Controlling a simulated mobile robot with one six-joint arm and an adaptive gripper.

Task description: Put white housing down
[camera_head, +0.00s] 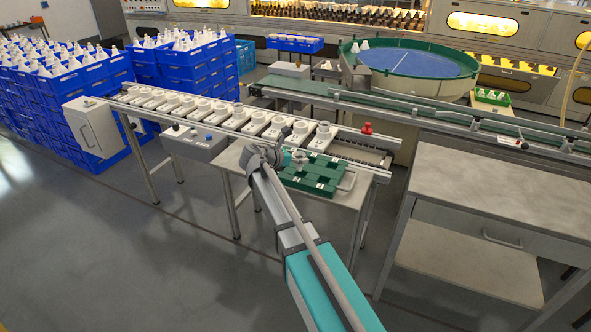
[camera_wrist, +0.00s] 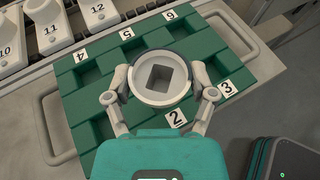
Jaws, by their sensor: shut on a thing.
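My gripper (camera_wrist: 160,92) is shut on the white housing (camera_wrist: 161,101), with one finger on each side of it. The housing is round and upright, with a dark square opening in its middle. It is over the middle of the green tray (camera_wrist: 88,98), near the labels 2 and 3, and hides part of the tray. I cannot tell whether it touches the tray. The tray has square pockets and number labels; 2 to 6 show. In the head view my gripper (camera_head: 277,156) is at the tray's (camera_head: 318,178) left back part, and the arm hides some of it.
The tray lies on a small table (camera_head: 233,157) in front of a conveyor with a row of white pieces (camera_head: 258,122). Two numbered 10 and 12 show in the wrist view (camera_wrist: 48,28). A red knob (camera_head: 367,128) stands on the rail. A grey workbench (camera_head: 490,190) is at right.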

